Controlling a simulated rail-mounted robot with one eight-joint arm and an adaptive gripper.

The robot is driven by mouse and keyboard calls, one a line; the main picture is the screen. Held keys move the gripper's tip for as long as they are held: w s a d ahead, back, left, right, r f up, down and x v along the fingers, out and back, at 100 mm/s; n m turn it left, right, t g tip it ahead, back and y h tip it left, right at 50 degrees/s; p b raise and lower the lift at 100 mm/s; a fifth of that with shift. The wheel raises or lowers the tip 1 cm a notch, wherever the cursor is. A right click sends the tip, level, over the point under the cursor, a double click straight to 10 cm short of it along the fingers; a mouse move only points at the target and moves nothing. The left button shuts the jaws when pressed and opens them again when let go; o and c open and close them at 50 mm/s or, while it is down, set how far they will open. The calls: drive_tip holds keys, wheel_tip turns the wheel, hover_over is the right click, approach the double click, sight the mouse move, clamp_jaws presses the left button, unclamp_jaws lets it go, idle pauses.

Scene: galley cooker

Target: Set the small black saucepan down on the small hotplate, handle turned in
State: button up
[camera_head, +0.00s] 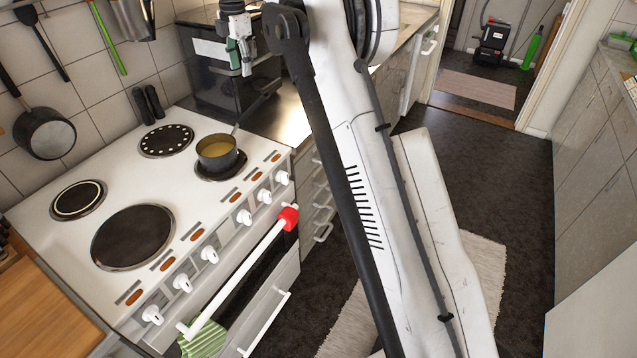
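The small black saucepan (216,154) holds a yellowish liquid. It appears upright on the front right hotplate (232,173), a small dark plate whose edge shows below the pan. The saucepan's handle (259,101) points up and right in the picture, over the steel counter beside the cooker. My gripper (242,72) is above the counter, beyond the pan and near the handle's far end. It appears apart from the handle. Its fingers are small and seen from afar, so their opening is unclear.
The cooker (107,187) has other hotplates: a dotted one (166,140), a ringed one (78,199) and a large one (133,236). Dark shakers (148,104) stand behind. A dark oven box (215,85) is behind my gripper. A red item (289,216) is on the front rail.

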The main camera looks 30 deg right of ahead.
drive_tip(key=s+r+m+t, duration=0.1)
drive_tip(key=s+r+m, duration=0.25)
drive_tip(key=s, duration=0.55)
drive_tip(key=s+r+m+t, duration=0.1)
drive_tip(key=s+r+m, duration=0.25)
drive_tip(key=s, duration=0.55)
drive_tip(key=s+r+m+t, duration=0.1)
drive_tip(key=s+r+m, duration=0.25)
drive_tip(key=s, duration=0.45)
drive_tip(key=s+f+m+t, duration=0.1)
drive_tip(key=s+f+m, duration=0.4)
drive_tip(key=s, duration=0.7)
drive_tip(key=s+f+m+t, duration=0.2)
drive_tip(key=s+f+m, duration=0.4)
drive_tip(key=s+f, duration=0.3)
drive_tip(key=s, duration=0.4)
drive_tip(key=shift+s, duration=0.15)
wheel_tip(320, 180, down, 4)
drive_tip(key=b, duration=0.4)
drive_tip(key=shift+f, duration=0.15)
